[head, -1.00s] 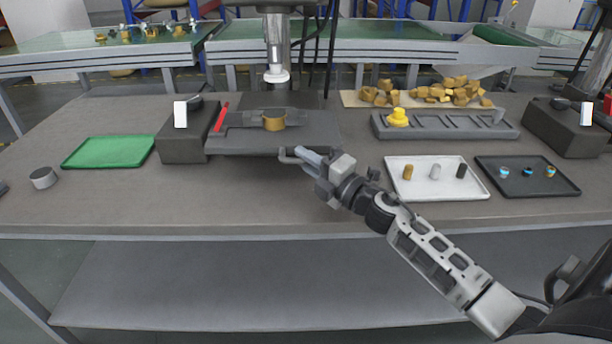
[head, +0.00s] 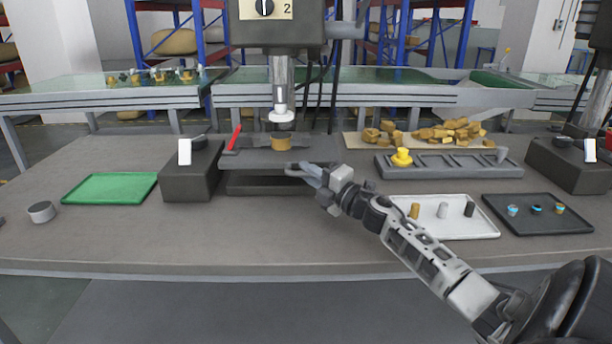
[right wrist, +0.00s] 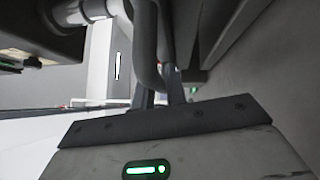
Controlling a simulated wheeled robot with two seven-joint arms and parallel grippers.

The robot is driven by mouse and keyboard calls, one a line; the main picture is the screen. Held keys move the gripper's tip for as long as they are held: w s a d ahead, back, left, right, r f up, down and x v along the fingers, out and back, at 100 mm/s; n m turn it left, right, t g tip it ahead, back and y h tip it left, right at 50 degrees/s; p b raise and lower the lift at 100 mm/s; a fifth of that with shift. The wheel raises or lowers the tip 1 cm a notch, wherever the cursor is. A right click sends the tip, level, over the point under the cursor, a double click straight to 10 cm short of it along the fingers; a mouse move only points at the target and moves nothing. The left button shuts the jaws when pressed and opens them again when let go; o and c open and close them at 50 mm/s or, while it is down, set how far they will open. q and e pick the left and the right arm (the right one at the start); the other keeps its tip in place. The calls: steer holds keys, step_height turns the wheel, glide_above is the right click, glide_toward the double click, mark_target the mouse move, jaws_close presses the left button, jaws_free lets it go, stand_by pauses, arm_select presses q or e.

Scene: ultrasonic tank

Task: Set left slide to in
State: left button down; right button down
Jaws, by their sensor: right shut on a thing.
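The left slide (head: 255,160) is a dark flat plate with a red strip (head: 234,138) at its left edge and a brass ring (head: 281,144) on top. It sits on a dark base (head: 265,184) under a vertical press column (head: 281,80). The ring is in line below the column's white tip (head: 281,115), with a small gap in the picture. A bar handle (head: 293,172) is at the slide's front. My right gripper (head: 311,172) is shut on this handle. The grey handle also shows in the right wrist view (right wrist: 146,45), with the fingers (right wrist: 172,88) at it. My left gripper is out of view.
A dark box (head: 190,178) stands left of the slide, with a green tray (head: 105,188) beyond it. To the right are a slotted grey rack (head: 450,164), a white tray (head: 455,231) and a black tray (head: 575,226). The table front is clear.

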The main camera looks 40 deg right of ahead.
steer(key=c, duration=1.4)
jaws_free()
steer(key=shift+c, duration=0.2)
steer(key=s, duration=0.5)
steer(key=s+d+f, duration=0.1)
steer(key=s, duration=0.4)
steer(key=s+f, duration=0.1)
steer(key=s, duration=0.4)
steer(key=shift+s+d+b, duration=0.2)
steer(key=shift+s+b, duration=0.1)
steer(key=shift+s, duration=0.1)
